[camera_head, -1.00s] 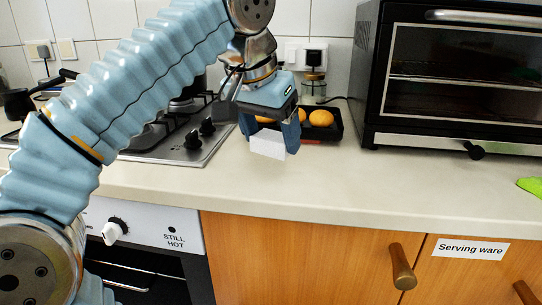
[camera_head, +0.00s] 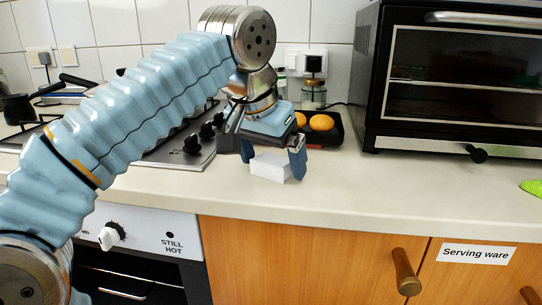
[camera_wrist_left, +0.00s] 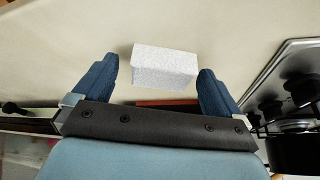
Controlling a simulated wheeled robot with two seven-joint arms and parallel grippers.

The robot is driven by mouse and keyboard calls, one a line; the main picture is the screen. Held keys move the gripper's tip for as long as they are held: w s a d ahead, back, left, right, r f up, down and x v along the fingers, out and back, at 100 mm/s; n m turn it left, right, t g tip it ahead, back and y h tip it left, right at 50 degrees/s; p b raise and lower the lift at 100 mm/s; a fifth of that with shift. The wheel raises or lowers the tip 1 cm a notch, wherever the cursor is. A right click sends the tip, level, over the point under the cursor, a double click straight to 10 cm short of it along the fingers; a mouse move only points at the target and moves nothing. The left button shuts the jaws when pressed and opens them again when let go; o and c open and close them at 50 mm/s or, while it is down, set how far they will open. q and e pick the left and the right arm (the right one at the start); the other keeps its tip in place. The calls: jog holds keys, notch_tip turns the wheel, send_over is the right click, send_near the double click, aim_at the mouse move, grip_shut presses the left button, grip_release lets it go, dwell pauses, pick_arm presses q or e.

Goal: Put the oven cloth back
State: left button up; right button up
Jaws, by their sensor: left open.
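A white speckled block (camera_head: 271,168), possibly the folded oven cloth, is at the counter just in front of the black tray. My left gripper (camera_head: 272,166) is open around it, pointing down, with one finger on each side. In the left wrist view the block (camera_wrist_left: 165,67) lies between the fingertips (camera_wrist_left: 160,75), with a gap at the left finger and little or none at the right one. A bright green item (camera_head: 533,187), possibly a cloth, is cut off at the right edge. My right gripper is not in view.
A black tray (camera_head: 334,141) with orange fruit (camera_head: 321,122) stands behind the gripper. A black toaster oven (camera_head: 455,85) is at the right. The hob (camera_head: 185,150) is at the left above the oven marked "STILL HOT". The front counter (camera_head: 400,190) is clear.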

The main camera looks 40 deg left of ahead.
pick_arm(q)
jog(key=shift+r, duration=0.1)
jog(key=shift+r, duration=0.3)
jog(key=p+v, duration=0.4)
jog(key=v, duration=0.7)
jog(key=shift+s+r, duration=0.2)
jog(key=shift+r, duration=0.05)
